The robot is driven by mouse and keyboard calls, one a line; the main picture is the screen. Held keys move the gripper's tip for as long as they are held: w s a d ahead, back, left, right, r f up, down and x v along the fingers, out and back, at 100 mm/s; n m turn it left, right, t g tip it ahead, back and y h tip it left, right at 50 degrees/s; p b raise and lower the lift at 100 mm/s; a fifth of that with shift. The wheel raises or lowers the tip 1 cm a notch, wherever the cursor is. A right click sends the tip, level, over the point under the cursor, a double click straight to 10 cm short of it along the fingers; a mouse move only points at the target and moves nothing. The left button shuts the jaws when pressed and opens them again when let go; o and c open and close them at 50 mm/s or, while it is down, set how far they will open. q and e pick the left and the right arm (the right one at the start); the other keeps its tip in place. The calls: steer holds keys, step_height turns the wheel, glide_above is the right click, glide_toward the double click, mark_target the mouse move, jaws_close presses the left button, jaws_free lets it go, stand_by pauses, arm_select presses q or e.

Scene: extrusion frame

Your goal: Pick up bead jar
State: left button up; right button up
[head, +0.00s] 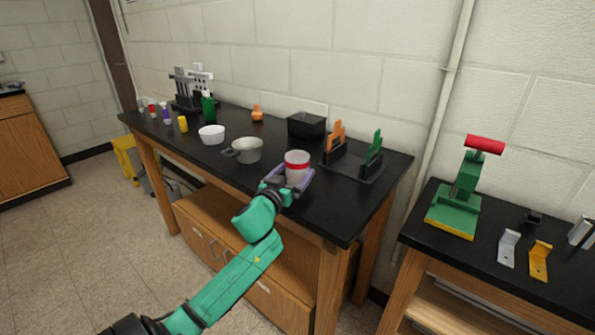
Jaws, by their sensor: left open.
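A pale jar with a red band (297,167), which looks like the bead jar, stands upright near the front edge of the black bench top. My left arm comes up from the lower left, and its gripper (289,180) is at the jar. The purple-grey fingers are open, with the jar between or just beyond them. I cannot tell whether they touch it. The lower part of the jar is partly hidden by the gripper. My right gripper is not in view.
A metal pan (247,150) and a white bowl (211,134) stand left of the jar. A black bin (306,125) is behind it, and a rack with orange and green clips (355,165) is to the right. A second bench holds a green press (457,205).

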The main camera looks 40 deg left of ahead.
arm_select(q)
steer(key=shift+w+a+f, duration=0.15)
steer(key=shift+w, duration=0.35)
steer(key=shift+s, duration=0.15)
steer(key=c, duration=1.2)
